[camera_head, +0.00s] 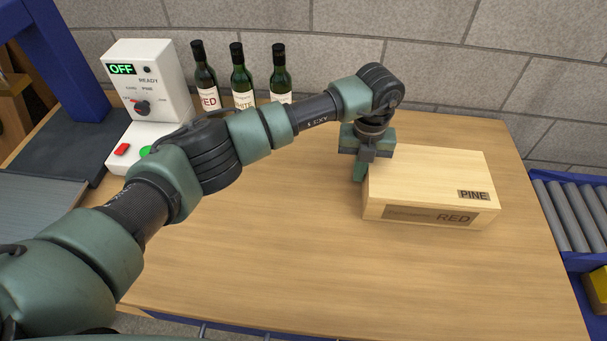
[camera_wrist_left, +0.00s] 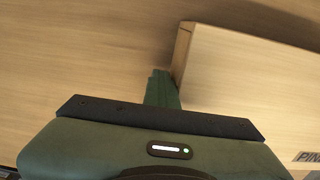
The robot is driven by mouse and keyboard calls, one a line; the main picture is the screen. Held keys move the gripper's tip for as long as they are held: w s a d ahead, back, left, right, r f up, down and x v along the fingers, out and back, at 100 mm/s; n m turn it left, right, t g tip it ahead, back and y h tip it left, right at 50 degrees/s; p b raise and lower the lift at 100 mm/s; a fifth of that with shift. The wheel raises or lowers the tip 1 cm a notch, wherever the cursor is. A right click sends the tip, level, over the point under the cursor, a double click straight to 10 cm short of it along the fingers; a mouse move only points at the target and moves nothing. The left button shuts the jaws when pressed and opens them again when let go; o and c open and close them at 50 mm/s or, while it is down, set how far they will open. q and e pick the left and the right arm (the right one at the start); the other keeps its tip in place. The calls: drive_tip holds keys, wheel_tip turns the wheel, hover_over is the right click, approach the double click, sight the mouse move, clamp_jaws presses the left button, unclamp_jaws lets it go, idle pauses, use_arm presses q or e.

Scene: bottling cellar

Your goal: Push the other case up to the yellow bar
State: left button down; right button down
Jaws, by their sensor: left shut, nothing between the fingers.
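A pale wooden case (camera_head: 428,180) lies on the right part of the wooden table, marked PINE on its lid and RED on its front side. My left gripper (camera_head: 359,172) is shut and empty, pointing down beside the left end of the case. In the left wrist view, the shut fingers (camera_wrist_left: 162,88) are right at the corner of the case (camera_wrist_left: 245,85); I cannot tell whether they touch it. A yellow piece (camera_head: 598,286) shows at the right edge, below the rollers; I cannot tell if it is the yellow bar. My right gripper is not in view.
A blue-framed roller conveyor (camera_head: 565,215) stands right of the table (camera_head: 290,270). A white control box (camera_head: 150,85) reading OFF and three bottles (camera_head: 242,80) stand at the back left. The table in front of the case is clear.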

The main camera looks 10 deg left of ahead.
sight(388, 168)
use_arm(q)
drive_tip(key=shift+d, duration=0.2)
